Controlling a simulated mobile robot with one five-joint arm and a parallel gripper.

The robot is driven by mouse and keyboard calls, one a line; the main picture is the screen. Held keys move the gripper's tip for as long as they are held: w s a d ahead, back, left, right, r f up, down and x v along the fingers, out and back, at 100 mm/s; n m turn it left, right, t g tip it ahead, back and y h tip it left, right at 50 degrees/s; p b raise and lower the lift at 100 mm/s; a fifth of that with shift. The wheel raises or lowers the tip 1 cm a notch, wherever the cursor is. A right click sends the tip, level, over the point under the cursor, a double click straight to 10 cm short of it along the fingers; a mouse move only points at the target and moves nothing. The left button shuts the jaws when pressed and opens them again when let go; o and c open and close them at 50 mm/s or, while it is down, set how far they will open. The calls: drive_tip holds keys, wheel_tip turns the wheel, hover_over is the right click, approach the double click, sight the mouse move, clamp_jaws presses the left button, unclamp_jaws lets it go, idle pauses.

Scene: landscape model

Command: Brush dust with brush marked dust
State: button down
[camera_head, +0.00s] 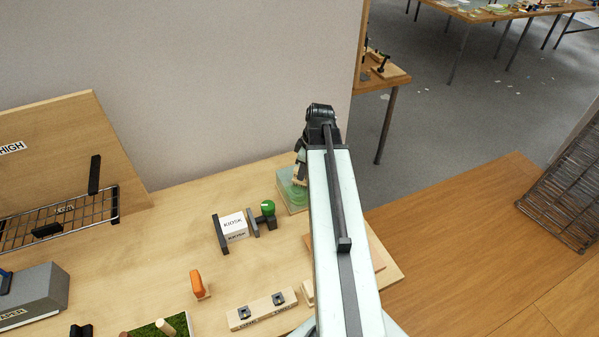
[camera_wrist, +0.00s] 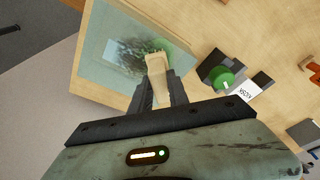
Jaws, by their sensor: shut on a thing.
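My gripper (camera_wrist: 158,93) is shut on a pale wooden brush (camera_wrist: 157,63), with its fingers on either side of the handle. In the head view my gripper (camera_head: 301,160) is at the far edge of the table, and the brush (camera_head: 299,182) points down from it. The brush head is over a pale green panel (camera_wrist: 98,35) with a wooden edge, which also shows in the head view (camera_head: 284,190). A dark, speckled patch (camera_wrist: 127,48) shows on the panel beside the brush head. I cannot tell whether the bristles touch the panel. No marking on the brush is readable.
A white KIOSK block (camera_head: 234,226) in a dark clamp with a green knob (camera_head: 267,207) stands near the panel. An orange piece (camera_head: 198,284), a wooden block with dark sockets (camera_head: 262,309) and a wire rack (camera_head: 60,222) are farther off. A wall stands behind the table.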

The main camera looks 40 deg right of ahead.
drive_tip(key=shift+s+d+f, duration=0.1)
drive_tip(key=shift+s+d, duration=0.05)
drive_tip(key=shift+d, duration=0.6)
drive_tip(key=shift+s+d+f, duration=0.1)
drive_tip(key=shift+s+d, duration=0.05)
drive_tip(key=shift+d, duration=0.6)
drive_tip(key=shift+s+d+r, duration=0.1)
drive_tip(key=shift+s+d, duration=0.1)
drive_tip(key=shift+d, duration=0.5)
drive_tip(key=shift+s+d, duration=0.2)
drive_tip(key=shift+d, duration=0.45)
drive_tip(key=shift+s+d+r, duration=0.1)
drive_tip(key=shift+s+d, duration=0.1)
drive_tip(key=shift+d, duration=0.5)
drive_tip(key=shift+w+d+f, duration=0.15)
drive_tip(key=shift+w, duration=0.35)
drive_tip(key=shift+w+a, duration=0.45)
drive_tip(key=shift+a, duration=1.35)
drive_tip(key=shift+w+a, duration=0.5)
drive_tip(key=shift+a, duration=1.3)
drive_tip(key=shift+w+a, duration=0.45)
drive_tip(key=shift+a, duration=1.35)
drive_tip(key=shift+w+d, duration=0.15)
drive_tip(key=shift+w, duration=0.4)
drive_tip(key=shift+s+d, duration=0.25)
drive_tip(key=shift+d, duration=0.7)
drive_tip(key=shift+s+d, duration=0.2)
drive_tip(key=shift+d, duration=0.7)
drive_tip(key=shift+d, duration=0.1)
